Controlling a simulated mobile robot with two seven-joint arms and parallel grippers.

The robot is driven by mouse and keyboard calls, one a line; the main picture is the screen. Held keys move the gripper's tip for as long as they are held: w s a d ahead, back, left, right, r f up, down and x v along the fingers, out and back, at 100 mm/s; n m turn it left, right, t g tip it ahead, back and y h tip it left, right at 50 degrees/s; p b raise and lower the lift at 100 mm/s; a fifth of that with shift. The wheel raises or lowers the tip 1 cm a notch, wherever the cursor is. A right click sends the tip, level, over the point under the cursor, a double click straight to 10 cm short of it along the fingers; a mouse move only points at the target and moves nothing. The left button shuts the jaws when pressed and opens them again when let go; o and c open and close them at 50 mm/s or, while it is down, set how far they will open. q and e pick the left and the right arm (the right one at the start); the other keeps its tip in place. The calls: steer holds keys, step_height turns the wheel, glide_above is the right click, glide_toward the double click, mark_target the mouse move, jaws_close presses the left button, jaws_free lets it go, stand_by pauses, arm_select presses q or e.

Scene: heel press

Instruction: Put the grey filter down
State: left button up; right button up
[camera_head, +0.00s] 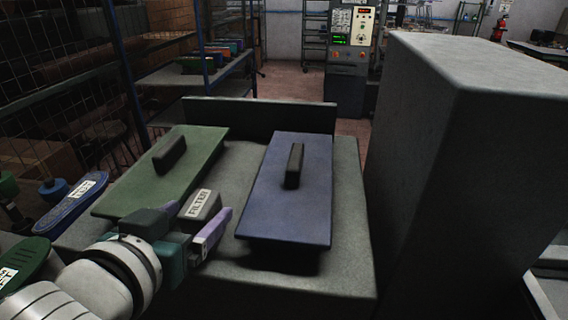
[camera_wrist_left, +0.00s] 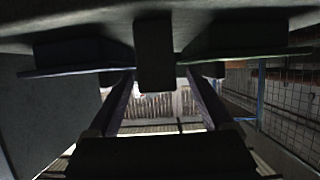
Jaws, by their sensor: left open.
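The grey filter (camera_head: 200,205) is a small dark grey block with a white FILTER label, in the gap between a green plate (camera_head: 195,145) and a blue plate (camera_head: 300,215). My left gripper (camera_head: 197,219) is open, with its fingers at either side of the filter's near end. In the left wrist view, which looks upside down, a dark block that appears to be the filter (camera_wrist_left: 154,55) meets the grey surface between the two plates. The gripper's fingers (camera_wrist_left: 160,100) stand apart there. My right gripper is not in view.
Both plates have upright dark handles and lie on a grey stand (camera_head: 352,215) with a low back wall (camera_head: 260,115). A tall grey block (camera_head: 470,130) closes off the right side. Labelled insoles (camera_head: 72,205) lie at the left, near a wire mesh rack.

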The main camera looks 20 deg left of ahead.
arm_select(q)
steer(key=shift+x, duration=2.65)
steer(key=shift+d, duration=0.1)
steer(key=shift+c, duration=0.3)
jaws_close()
